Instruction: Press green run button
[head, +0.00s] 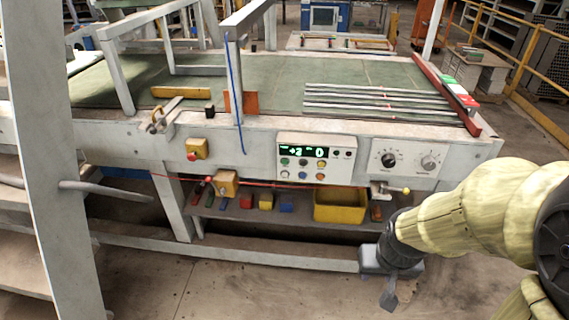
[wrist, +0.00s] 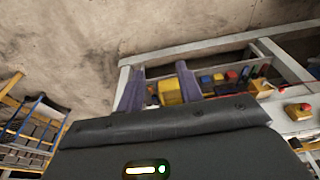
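The control panel (head: 316,160) is a pale box on the front side of a long workbench, with a lit green display and two rows of small coloured buttons. A small green button (head: 284,162) sits at the left of its upper row, below the display. Its label is too small to read. My gripper (head: 388,291) hangs low in front of the bench, right of and below the panel, well apart from the button. In the wrist view its two grey fingers (wrist: 159,69) stand apart with nothing between them. The panel does not show clearly in the wrist view.
A dial panel (head: 408,158) and a yellow-tipped lever (head: 392,189) are right of the control panel. A yellow box with a red button (head: 195,149) is left. A yellow bin (head: 341,206) stands on the lower shelf. A pale post (head: 45,150) rises at left. Floor in front is clear.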

